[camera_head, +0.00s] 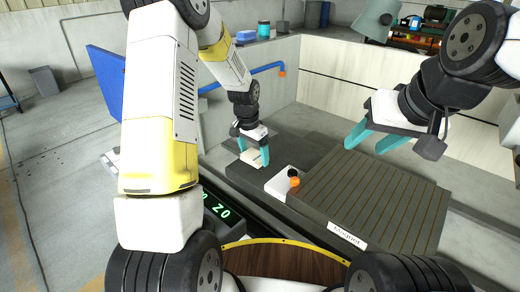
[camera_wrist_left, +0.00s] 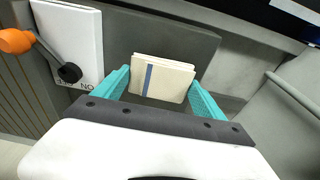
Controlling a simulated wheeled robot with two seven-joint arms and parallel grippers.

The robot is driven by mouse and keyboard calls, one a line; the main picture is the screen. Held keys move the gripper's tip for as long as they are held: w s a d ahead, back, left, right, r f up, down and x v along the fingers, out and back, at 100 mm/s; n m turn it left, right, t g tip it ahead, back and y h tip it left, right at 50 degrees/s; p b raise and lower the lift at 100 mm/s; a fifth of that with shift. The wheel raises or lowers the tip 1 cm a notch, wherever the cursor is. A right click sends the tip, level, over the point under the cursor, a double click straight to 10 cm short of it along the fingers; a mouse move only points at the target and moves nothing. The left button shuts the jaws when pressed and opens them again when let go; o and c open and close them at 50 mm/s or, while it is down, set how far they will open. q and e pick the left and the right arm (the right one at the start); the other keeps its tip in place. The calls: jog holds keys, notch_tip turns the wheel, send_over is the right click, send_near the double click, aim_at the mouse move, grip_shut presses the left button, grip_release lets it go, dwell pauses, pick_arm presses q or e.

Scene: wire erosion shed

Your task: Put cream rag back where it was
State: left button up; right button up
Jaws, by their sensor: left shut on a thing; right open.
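The cream rag (camera_wrist_left: 160,80) is a folded cream pad with a blue stripe, seen in the left wrist view between teal fingers. My left gripper (camera_wrist_left: 158,92) is shut on it. In the head view the rag (camera_head: 250,158) shows as a small cream patch under my left gripper (camera_head: 253,152), at the far-left part of the dark grey bench top (camera_head: 240,176). I cannot tell whether the rag touches the surface. My right gripper (camera_head: 376,140) is open and empty, above the slatted panel at the right.
A white box with an orange-and-black switch lever (camera_head: 293,180) stands right of the rag. The slatted dark panel (camera_head: 375,200) fills the right side. A green digital display (camera_head: 218,207) is in front. A blue pipe (camera_head: 265,69) runs along the wall behind.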

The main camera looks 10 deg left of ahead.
aim_at(253, 156)
pick_arm(q)
jog(key=shift+s+f, duration=0.1)
jog(key=shift+f, duration=1.35)
jog(key=shift+f, duration=0.1)
jog(key=o, duration=1.3)
jog(key=shift+c, duration=0.2)
jog(key=r, duration=0.4)
jog(key=s+r, duration=0.1)
jog(key=r, duration=0.3)
jog(key=a+r, duration=0.1)
jog(key=r, duration=0.3)
jog(key=shift+s, duration=0.25)
jog(key=s+r+n+t, duration=0.2)
jog(key=s+r, duration=0.6)
jog(key=s, duration=0.4)
jog(key=s+r+n+t+h, duration=0.1)
jog(key=s+r+n, duration=0.3)
jog(key=s+r, duration=0.5)
jog(key=s+a+t, duration=0.1)
jog(key=s, duration=0.3)
jog(key=shift+s+t, duration=0.15)
jog(key=shift+t, duration=0.15)
